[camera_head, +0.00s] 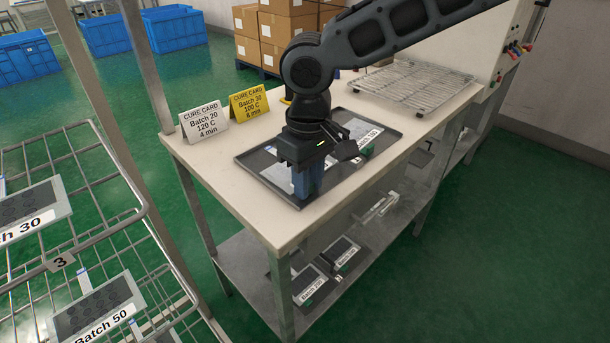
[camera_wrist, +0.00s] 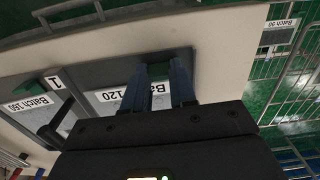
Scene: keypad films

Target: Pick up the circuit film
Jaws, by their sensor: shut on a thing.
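A dark tray (camera_head: 247,161) on the bench holds flat grey circuit films with white labels and green tabs. In the wrist view the film labelled Batch 120 (camera_wrist: 112,96) lies beside my blue fingers, with a green tab between them. My gripper (camera_head: 308,184) points down at the tray's near edge and is shut on this tab; the fingers also show in the wrist view (camera_wrist: 159,88). My wrist hides part of the films in the head view. I cannot tell whether the held film is off the tray.
A white cure card (camera_head: 203,121) and a yellow cure card (camera_head: 249,103) stand at the bench's left. A wire rack (camera_head: 412,84) lies at the back right. More films (camera_head: 309,283) sit on the lower shelf. A wire shelf (camera_head: 150,255) with films stands at the left.

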